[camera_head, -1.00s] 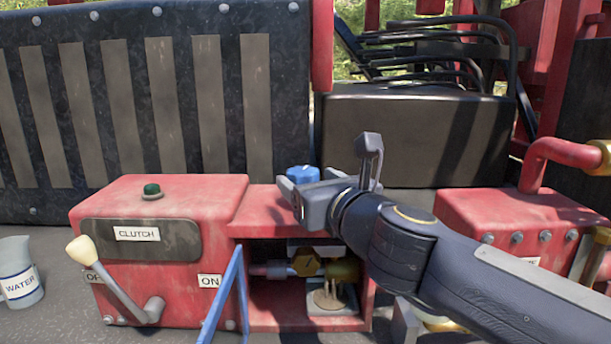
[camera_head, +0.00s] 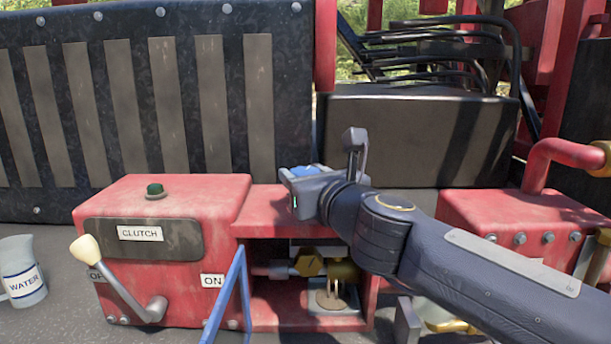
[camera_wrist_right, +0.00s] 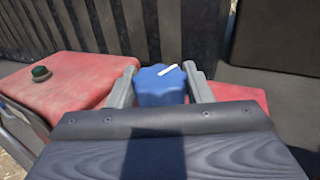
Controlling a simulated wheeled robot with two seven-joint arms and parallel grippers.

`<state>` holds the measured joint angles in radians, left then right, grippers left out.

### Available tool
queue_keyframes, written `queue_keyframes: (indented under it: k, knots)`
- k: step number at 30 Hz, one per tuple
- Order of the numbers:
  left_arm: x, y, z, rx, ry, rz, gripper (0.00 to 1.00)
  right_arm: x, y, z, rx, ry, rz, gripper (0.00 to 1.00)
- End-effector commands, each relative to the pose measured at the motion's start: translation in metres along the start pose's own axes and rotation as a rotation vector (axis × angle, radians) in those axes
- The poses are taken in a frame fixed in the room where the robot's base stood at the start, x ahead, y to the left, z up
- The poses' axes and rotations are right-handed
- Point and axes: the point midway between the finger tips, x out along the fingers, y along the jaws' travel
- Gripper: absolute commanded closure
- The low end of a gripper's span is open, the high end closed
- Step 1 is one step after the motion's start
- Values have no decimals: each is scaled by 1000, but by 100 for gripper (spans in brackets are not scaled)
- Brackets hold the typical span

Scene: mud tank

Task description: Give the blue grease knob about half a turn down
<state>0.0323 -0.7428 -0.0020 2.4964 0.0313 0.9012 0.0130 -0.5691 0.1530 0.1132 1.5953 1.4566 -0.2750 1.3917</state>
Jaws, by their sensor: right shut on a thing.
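The blue grease knob (camera_wrist_right: 160,88) shows in the right wrist view, upright between my two fingers, with a white mark on its top. In the head view only a little of the blue knob (camera_head: 304,170) shows behind my right gripper; the gripper body hides the rest. My right gripper (camera_wrist_right: 161,80) is shut on the knob, one finger on each side. In the head view the right gripper (camera_head: 300,180) sits over the red shelf right of the clutch box. My left gripper is not in view.
The red clutch box (camera_head: 220,215) has a green button (camera_head: 155,190) on top and a cream-knobbed lever (camera_head: 122,282) in front. A blue bar (camera_head: 228,300) stands before the open bay. A water jug (camera_head: 22,272) stands at the far left. Red pipework (camera_head: 560,152) is at the right.

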Motion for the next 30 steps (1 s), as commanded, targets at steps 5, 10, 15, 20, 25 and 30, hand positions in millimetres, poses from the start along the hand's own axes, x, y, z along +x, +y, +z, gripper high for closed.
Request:
queue_keyframes:
  k: [5, 10, 15, 20, 25, 30]
  knots:
    - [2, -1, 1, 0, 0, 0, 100, 0, 1, -1, -1, 0, -24, 77]
    - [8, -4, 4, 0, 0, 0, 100, 0, 1, -2, -1, -2, -98, 77]
    - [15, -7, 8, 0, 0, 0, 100, 0, 2, -2, 0, -1, -223, 77]
    - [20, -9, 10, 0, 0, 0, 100, 1, 3, -2, 1, -1, -369, 77]
    - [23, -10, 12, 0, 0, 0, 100, 1, 4, -2, 1, 0, -531, 77]
    - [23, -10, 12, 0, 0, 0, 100, 2, 3, -1, 0, 1, -694, 77]
